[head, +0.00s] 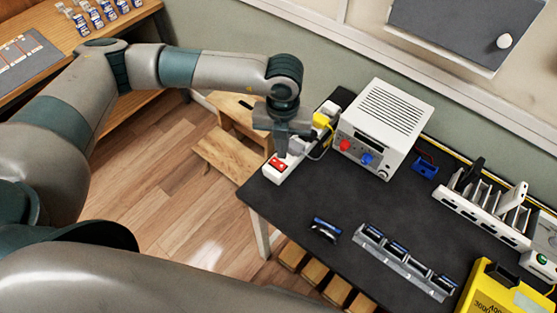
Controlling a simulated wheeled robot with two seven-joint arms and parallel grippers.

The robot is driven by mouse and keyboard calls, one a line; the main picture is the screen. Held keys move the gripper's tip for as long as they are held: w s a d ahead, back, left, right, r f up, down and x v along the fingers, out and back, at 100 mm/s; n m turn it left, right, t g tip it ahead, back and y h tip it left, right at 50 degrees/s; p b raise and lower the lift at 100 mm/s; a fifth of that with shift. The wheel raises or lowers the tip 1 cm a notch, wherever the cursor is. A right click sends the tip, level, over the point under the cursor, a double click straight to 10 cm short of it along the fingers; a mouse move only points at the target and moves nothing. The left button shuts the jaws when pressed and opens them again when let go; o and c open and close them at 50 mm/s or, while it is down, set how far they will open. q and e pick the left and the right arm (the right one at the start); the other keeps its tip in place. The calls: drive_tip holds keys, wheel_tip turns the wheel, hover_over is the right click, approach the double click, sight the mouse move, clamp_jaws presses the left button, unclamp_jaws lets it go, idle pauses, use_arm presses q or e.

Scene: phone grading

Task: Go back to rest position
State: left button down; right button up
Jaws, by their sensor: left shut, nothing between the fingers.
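My left gripper (281,150) points down over the left corner of the black workbench (310,200). Its fingers are shut and empty, close above a white power strip (299,160) with a red switch (277,164). I cannot tell whether the fingertips touch the strip. A large arm link of mine crosses the bottom of the head view, but my right gripper does not show.
A white power supply (384,128) stands right of the gripper. A rail of dark items (405,262), a slotted white rack (482,211) and a yellow case (505,292) lie further right. A wooden stool (225,160) stands behind left. The wooden floor (180,190) is clear at left.

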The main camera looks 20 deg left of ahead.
use_arm(q)
drive_tip(key=shift+r, duration=0.5)
